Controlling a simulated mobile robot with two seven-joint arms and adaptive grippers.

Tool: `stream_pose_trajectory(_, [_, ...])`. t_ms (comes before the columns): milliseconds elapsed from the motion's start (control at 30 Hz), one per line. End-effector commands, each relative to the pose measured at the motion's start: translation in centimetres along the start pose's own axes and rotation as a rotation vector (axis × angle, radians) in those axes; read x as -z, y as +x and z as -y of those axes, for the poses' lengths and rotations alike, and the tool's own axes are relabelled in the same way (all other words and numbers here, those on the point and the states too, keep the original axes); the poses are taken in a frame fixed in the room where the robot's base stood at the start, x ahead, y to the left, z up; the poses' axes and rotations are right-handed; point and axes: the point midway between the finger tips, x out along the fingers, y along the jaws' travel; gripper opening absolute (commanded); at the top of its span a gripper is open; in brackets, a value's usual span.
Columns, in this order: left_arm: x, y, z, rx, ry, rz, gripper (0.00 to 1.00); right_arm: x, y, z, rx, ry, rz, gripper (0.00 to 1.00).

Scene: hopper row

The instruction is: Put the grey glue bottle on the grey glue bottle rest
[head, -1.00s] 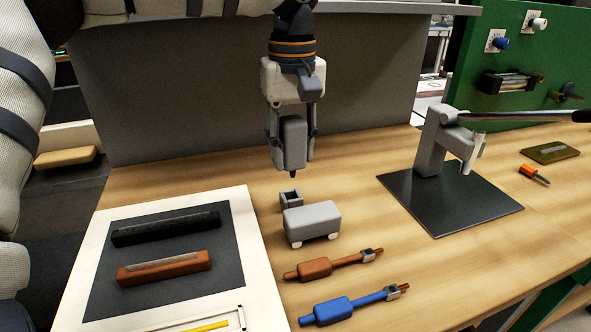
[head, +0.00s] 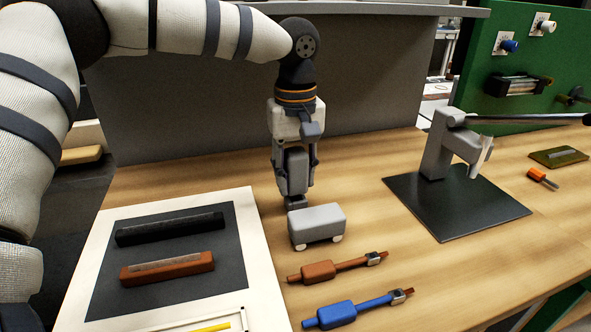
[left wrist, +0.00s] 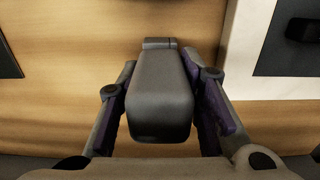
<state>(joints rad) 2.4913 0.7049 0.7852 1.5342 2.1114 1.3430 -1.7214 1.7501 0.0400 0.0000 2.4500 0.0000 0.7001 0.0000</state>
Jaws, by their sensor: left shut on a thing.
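My left gripper (head: 293,180) is shut on the grey glue bottle (head: 295,168), which hangs upright with its narrow tip down. The bottle also fills the middle of the left wrist view (left wrist: 160,95), between the two fingers. My right gripper is not in view.
Orange (head: 318,271) and blue (head: 335,314) tools lie nearer. A white-framed dark mat (head: 130,292) is at left, and a stand on a black plate (head: 450,215) at right. A grey panel rises behind.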

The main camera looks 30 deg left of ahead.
Motion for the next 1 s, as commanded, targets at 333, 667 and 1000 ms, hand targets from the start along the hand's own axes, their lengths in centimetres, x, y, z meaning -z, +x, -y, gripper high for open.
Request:
stream_pose_trajectory(333, [0.0, 0.2, 0.0, 0.0, 0.0, 0.0, 0.53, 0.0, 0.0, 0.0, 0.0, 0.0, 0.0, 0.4])
stream_pose_trajectory(667, [0.1, -2.3, -0.1, -0.004, -0.001, -0.002, 0.53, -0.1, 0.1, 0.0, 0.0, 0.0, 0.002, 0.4])
stream_pose_trajectory(1000, [0.1, -11.2, -0.1, -0.001, -0.001, -0.001, 0.53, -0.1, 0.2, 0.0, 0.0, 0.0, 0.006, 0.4])
